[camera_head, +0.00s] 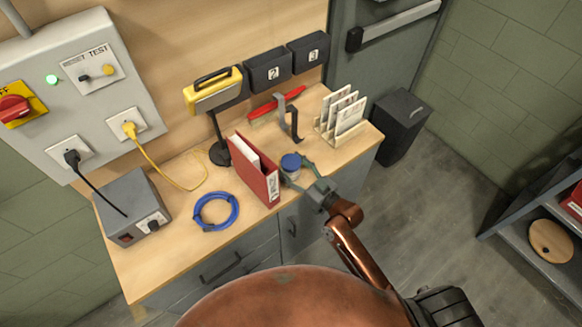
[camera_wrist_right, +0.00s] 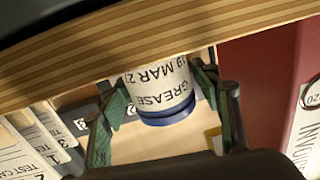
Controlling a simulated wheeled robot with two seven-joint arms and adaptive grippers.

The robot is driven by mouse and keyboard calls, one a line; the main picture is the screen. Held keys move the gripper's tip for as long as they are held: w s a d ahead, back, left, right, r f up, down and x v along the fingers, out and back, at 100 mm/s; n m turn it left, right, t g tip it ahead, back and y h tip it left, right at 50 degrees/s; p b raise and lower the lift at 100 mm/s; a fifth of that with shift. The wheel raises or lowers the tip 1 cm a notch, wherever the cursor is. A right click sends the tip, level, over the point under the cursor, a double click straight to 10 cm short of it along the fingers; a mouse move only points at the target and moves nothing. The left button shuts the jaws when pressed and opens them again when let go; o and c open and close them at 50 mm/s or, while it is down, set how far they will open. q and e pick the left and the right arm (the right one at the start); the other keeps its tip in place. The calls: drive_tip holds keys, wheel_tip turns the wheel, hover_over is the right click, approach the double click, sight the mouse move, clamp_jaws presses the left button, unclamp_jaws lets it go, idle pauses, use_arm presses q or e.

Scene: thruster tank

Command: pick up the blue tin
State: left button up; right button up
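The blue tin (camera_head: 291,162) stands on the wooden worktop near its front edge, just right of a red binder. It has a blue lid and a pale label. In the right wrist view the tin (camera_wrist_right: 160,90) appears upside down, with "GREASE" and a date on its label. My right gripper (camera_head: 297,170) reaches in from the front with its fingers spread on either side of the tin. The right wrist view shows the gripper's fingers (camera_wrist_right: 160,85) flanking the tin; firm contact on both sides is not evident. My left gripper is not in view.
The red binder (camera_head: 256,172) stands close left of the tin. A card rack (camera_head: 342,117) and a dark bracket (camera_head: 290,122) are behind to the right. A blue cable coil (camera_head: 216,210) and a grey power box (camera_head: 132,207) lie farther left.

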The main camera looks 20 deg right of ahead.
drive_tip(key=c, duration=0.9)
drive_tip(key=shift+c, duration=0.7)
drive_tip(key=shift+r, duration=0.2)
